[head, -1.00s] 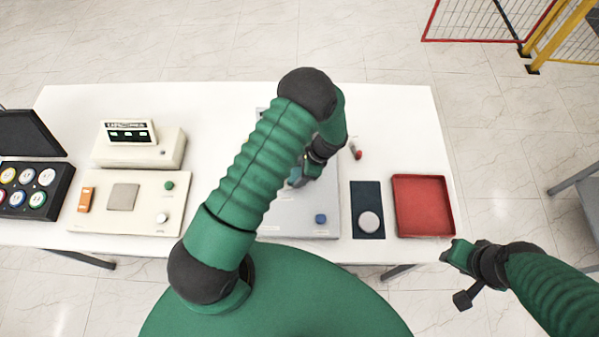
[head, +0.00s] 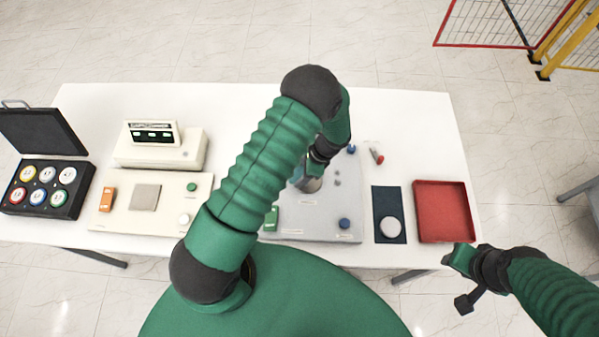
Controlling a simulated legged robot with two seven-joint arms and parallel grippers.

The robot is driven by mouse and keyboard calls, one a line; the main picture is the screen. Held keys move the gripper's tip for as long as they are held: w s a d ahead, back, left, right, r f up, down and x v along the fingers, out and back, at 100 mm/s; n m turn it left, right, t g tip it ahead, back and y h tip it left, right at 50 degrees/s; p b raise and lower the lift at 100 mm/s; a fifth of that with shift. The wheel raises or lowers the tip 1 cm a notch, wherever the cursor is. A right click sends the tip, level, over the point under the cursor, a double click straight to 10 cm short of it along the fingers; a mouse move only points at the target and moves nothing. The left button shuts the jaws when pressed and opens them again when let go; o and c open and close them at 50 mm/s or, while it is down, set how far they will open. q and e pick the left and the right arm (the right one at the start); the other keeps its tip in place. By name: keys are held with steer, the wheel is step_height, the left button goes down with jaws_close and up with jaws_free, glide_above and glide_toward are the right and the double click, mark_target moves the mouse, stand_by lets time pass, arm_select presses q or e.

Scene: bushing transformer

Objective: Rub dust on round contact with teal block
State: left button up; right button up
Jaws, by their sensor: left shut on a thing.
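My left gripper (head: 311,178) is over the grey panel (head: 329,225), mostly hidden by my own forearm and wrist. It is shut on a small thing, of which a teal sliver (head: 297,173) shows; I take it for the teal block. A round metallic contact (head: 312,185) shows just under the gripper; whether the block touches it is hidden. I cannot make out dust at this size. My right gripper (head: 461,262) is off the table's front edge at the right, below the red tray; its finger gap is not clear.
A dark mat (head: 381,194) with a pale round disc (head: 391,229) lies right of the panel, then a red tray (head: 443,212). A green block-like part (head: 271,218) is on the panel's left. At left are a cream device (head: 160,152) and an open black case (head: 42,172).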

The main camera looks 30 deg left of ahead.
arm_select(q)
step_height(320, 180, up, 3)
steer(key=shift+f+p, duration=0.15)
steer(key=shift+p, duration=0.7)
steer(key=shift+a+r+p, duration=0.15)
steer(key=shift+r+p, duration=0.35)
steer(key=shift+r, duration=0.2)
steer(key=shift+a+r+p, duration=0.1)
steer(key=shift+r+p, duration=0.4)
steer(key=shift+r, duration=0.2)
steer(key=shift+d, duration=0.25)
